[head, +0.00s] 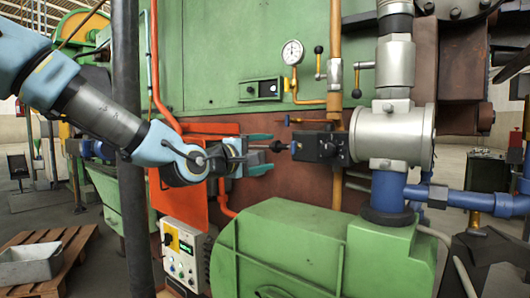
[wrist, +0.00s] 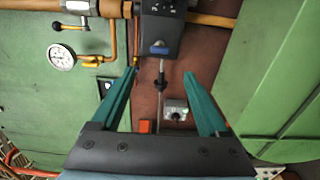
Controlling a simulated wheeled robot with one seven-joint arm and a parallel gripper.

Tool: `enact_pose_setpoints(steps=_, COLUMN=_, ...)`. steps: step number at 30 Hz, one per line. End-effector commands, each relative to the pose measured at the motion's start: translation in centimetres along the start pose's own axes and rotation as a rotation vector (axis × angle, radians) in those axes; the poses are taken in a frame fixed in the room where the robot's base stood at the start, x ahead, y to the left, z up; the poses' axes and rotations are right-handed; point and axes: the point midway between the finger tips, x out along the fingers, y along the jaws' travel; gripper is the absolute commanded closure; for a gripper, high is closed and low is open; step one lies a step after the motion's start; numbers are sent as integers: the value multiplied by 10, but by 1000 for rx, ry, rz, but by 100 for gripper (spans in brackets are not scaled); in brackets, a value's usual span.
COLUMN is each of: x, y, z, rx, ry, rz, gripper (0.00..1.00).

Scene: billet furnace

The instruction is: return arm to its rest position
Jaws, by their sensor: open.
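My gripper (head: 266,152) is at the end of my blue and grey arm, which reaches in from the left in the head view. Its two teal fingers are apart, with nothing held between them. In the wrist view the open fingertips (wrist: 160,75) stand either side of a thin rod with a dark knob. This rod (head: 284,146) comes out of a black box (head: 318,147) on the machine front. In the wrist view the black box (wrist: 161,30) lies just beyond the fingertips. I cannot tell whether a finger touches the rod.
A green motor housing (head: 310,250) lies below my gripper. A dark post (head: 131,150) stands close by my arm. A pressure gauge (head: 292,52) and orange pipes are above right. A control box (head: 184,255) is below. A grey bin (head: 30,265) sits on a pallet at lower left.

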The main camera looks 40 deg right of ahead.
Motion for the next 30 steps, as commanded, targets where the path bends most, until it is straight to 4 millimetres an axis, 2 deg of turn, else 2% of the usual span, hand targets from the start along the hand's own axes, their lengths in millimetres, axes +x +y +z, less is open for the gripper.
enact_pose_setpoints(steps=14, x=0, y=-1, z=0, rx=2, ry=1, rz=-3, gripper=22)
enact_pose_setpoints(steps=17, x=-2, y=-15, z=-6, rx=30, ry=12, rz=-43, gripper=22)
enact_pose_setpoints(steps=20, x=-11, y=-52, z=-22, rx=109, ry=40, rz=-156, gripper=22)
enact_pose_setpoints(steps=23, x=-34, y=-106, z=-51, rx=225, ry=77, rz=-337, gripper=22)
enact_pose_setpoints(steps=24, x=-49, y=-128, z=-64, rx=276, ry=89, rz=-419, gripper=22)
enact_pose_setpoints(steps=26, x=-74, y=-158, z=-84, rx=344, ry=103, rz=-544, gripper=22)
enact_pose_setpoints(steps=27, x=-93, y=-176, z=-96, rx=387, ry=107, rz=-628, gripper=22)
enact_pose_setpoints(steps=29, x=-126, y=-200, z=-114, rx=440, ry=111, rz=-752, gripper=22)
enact_pose_setpoints(steps=30, x=-149, y=-214, z=-125, rx=470, ry=110, rz=-833, gripper=22)
